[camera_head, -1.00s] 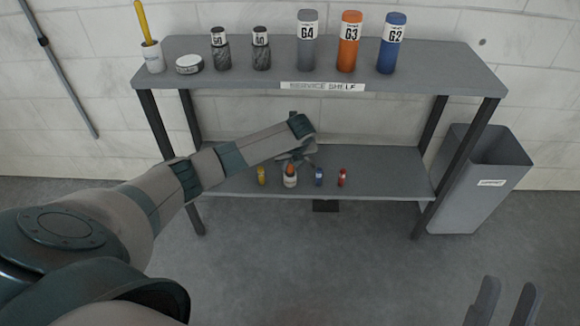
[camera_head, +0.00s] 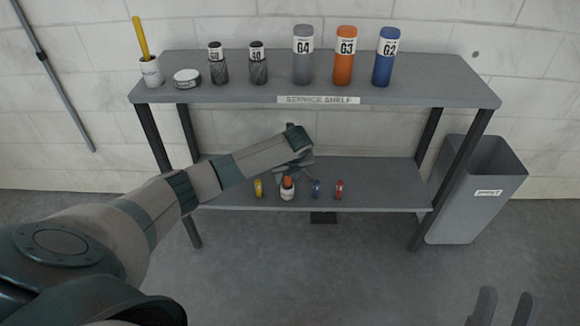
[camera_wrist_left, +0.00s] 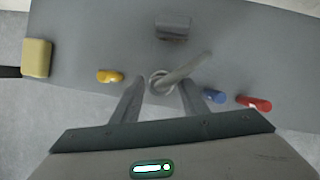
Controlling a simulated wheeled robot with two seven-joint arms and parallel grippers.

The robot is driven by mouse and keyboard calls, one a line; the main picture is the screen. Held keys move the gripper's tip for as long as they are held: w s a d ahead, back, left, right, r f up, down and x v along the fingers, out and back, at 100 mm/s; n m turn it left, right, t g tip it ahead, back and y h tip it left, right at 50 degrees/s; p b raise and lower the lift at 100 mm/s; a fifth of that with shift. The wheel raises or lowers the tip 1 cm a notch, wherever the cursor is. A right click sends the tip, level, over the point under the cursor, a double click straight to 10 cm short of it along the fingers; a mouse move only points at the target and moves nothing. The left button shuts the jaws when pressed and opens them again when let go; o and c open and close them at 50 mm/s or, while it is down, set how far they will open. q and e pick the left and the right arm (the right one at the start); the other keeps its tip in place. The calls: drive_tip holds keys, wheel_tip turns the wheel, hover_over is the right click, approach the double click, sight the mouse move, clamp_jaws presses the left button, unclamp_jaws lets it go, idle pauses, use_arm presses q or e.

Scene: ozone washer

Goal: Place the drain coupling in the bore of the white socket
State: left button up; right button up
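The white socket (camera_head: 287,193) stands on the lower shelf, with an orange-brown piece (camera_head: 288,182) showing at its top. In the left wrist view the socket is a pale ring (camera_wrist_left: 158,88) beyond my fingertips, with a grey rod-like shape (camera_wrist_left: 190,67) slanting up and right from it. I cannot tell which piece is the drain coupling. My left gripper (camera_head: 303,163) is above and behind the socket; its two fingers (camera_wrist_left: 161,92) are apart, with nothing clearly held. My right gripper (camera_head: 503,310) is open and empty at the lower right.
A grey bin (camera_head: 470,215) stands at the right. The lower shelf's right part is clear.

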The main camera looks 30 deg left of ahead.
use_arm(q)
drive_tip(key=p+v, duration=0.3)
drive_tip(key=v, duration=0.8)
use_arm(e)
drive_tip(key=w+a+f+g+h, duration=0.1)
drive_tip(key=a+f+g, duration=0.2)
drive_tip(key=f+g, duration=0.3)
drive_tip(key=shift+w+a+f, duration=0.2)
drive_tip(key=shift+a+f, duration=0.05)
drive_tip(key=shift+f, duration=1.25)
use_arm(q)
drive_tip(key=shift+d, duration=0.1)
